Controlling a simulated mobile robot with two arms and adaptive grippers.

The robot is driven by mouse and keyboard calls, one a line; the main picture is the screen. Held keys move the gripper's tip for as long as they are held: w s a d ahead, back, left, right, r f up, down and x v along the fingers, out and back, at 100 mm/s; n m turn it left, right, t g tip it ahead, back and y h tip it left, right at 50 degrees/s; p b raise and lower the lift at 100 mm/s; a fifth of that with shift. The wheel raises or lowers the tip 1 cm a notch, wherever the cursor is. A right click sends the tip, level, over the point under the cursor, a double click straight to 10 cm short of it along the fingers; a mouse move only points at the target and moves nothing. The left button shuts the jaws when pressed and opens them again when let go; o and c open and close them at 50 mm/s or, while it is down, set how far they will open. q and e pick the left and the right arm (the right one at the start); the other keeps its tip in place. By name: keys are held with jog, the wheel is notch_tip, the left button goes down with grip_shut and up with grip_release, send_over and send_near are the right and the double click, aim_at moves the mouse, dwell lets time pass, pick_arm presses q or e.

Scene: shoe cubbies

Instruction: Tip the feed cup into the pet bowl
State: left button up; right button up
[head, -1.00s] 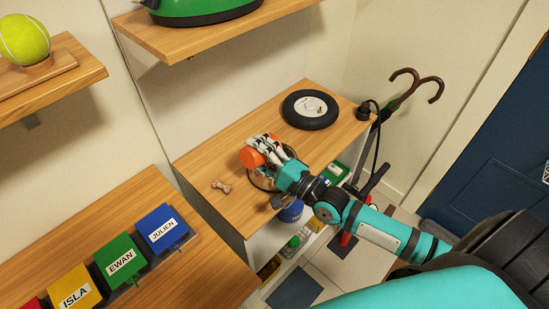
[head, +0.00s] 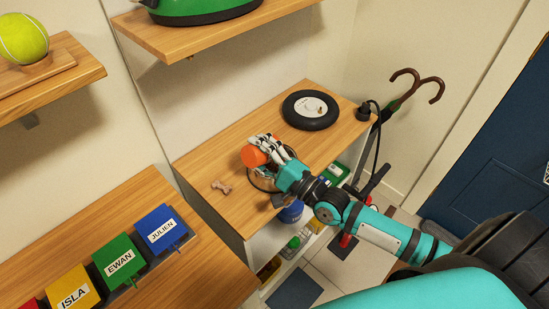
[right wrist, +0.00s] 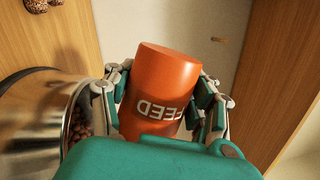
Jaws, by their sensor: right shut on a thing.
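The orange feed cup (head: 255,156), marked FEED, is held in my right gripper (head: 268,150) above the shelf top. In the right wrist view the cup (right wrist: 163,88) sits between the fingers (right wrist: 163,105), with its label upside down and a smooth closed end showing; its mouth is hidden. The shiny metal pet bowl (right wrist: 35,120) is beside the gripper at the left of that view, with brown pellets (right wrist: 80,125) inside. In the head view the hand hides most of the bowl, and only parts of its rim (head: 258,183) show. My left gripper is not in view.
A brown bone-shaped treat (head: 221,187) lies on the wooden shelf top (head: 215,155). A black disc-shaped object (head: 310,110) lies further back. Umbrella handles (head: 420,85) stand to the right. Coloured name boxes (head: 120,260) stand at lower left.

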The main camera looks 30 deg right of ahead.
jog(key=shift+w+d+r+m, duration=0.1)
jog(key=shift+d+r+m, duration=0.05)
jog(key=shift+m, duration=0.35)
jog(key=shift+d+r+m, duration=0.1)
jog(key=shift+d+m, duration=0.05)
jog(key=shift+m, duration=0.35)
